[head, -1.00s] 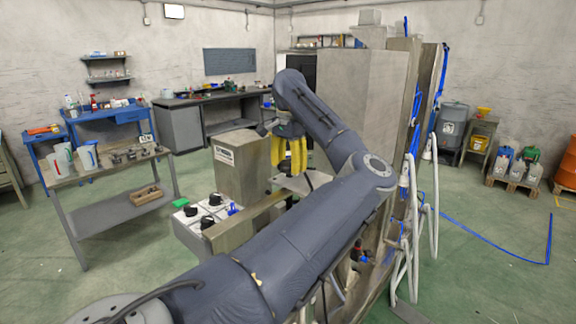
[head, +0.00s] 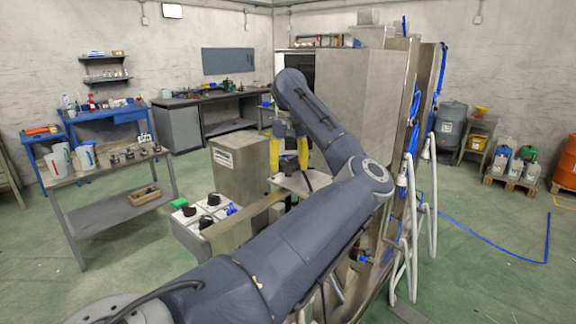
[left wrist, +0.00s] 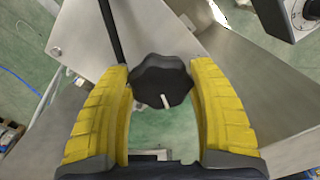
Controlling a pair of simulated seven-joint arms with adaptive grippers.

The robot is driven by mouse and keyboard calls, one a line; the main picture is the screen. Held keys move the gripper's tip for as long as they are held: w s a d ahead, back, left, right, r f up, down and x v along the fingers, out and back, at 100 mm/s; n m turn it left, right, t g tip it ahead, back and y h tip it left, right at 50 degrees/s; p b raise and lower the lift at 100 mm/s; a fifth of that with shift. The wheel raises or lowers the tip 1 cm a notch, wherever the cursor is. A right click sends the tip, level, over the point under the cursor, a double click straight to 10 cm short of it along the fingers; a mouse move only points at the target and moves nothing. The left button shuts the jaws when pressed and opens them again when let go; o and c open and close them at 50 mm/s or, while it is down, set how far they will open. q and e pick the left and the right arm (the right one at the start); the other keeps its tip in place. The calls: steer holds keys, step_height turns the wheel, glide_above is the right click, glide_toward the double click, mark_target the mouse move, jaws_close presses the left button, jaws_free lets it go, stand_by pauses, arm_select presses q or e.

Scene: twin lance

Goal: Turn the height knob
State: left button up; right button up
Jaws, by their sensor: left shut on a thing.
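The height knob (left wrist: 162,82) is a black lobed knob with a white mark. In the left wrist view it sits between the two yellow fingers of my left gripper (left wrist: 162,70), which is shut on it at the fingertips. In the head view my left gripper (head: 289,167) points down over a grey metal plate (head: 300,184), and the knob cannot be made out there. My right gripper is not in view.
A control box with black knobs (head: 206,210) and a green button (head: 180,202) stands left of my arm. A grey metal housing (head: 238,170) stands beside the gripper. A large metal cabinet (head: 355,100) rises behind my arm.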

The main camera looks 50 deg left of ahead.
arm_select(q)
steer(key=n, duration=0.4)
steer(key=shift+w+n, duration=0.1)
steer(key=shift+n, duration=0.2)
steer(key=n, duration=0.3)
steer(key=shift+w+n, duration=0.1)
steer(key=shift+n, duration=0.3)
steer(key=n, duration=0.3)
steer(key=shift+w, duration=0.1)
steer(key=shift+n, duration=2.1)
steer(key=shift+w, duration=0.1)
steer(key=o, duration=1.2)
